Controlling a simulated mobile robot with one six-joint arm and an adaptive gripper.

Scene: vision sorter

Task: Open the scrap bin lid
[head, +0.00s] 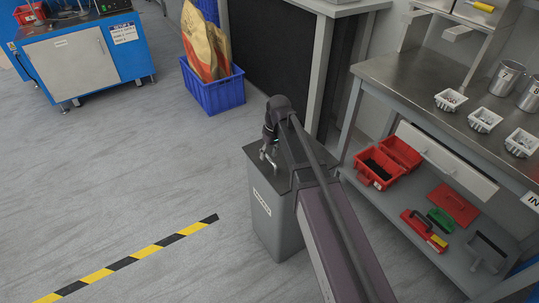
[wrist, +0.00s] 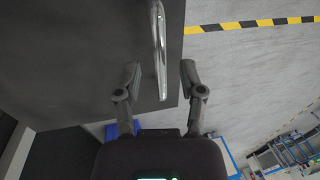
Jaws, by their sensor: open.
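The scrap bin (head: 272,225) is a tall grey box with a white label on its front, standing on the floor in the middle of the head view. Its dark flat lid (head: 257,157) lies shut on top and fills the upper left of the wrist view (wrist: 70,60). A shiny metal bar handle (wrist: 159,45) on the lid also shows in the head view (head: 268,160). My gripper (wrist: 161,70) is open, with one finger on each side of the handle and visible gaps to both. In the head view my gripper (head: 268,143) is just above the handle. My arm hides part of the bin.
A steel workbench (head: 440,95) with white trays and metal cups stands to the right; red boxes (head: 375,168) sit on its lower shelf. A blue crate (head: 214,92) holding a paper sack stands behind the bin. The floor at left is clear, with a yellow-black stripe (head: 140,254).

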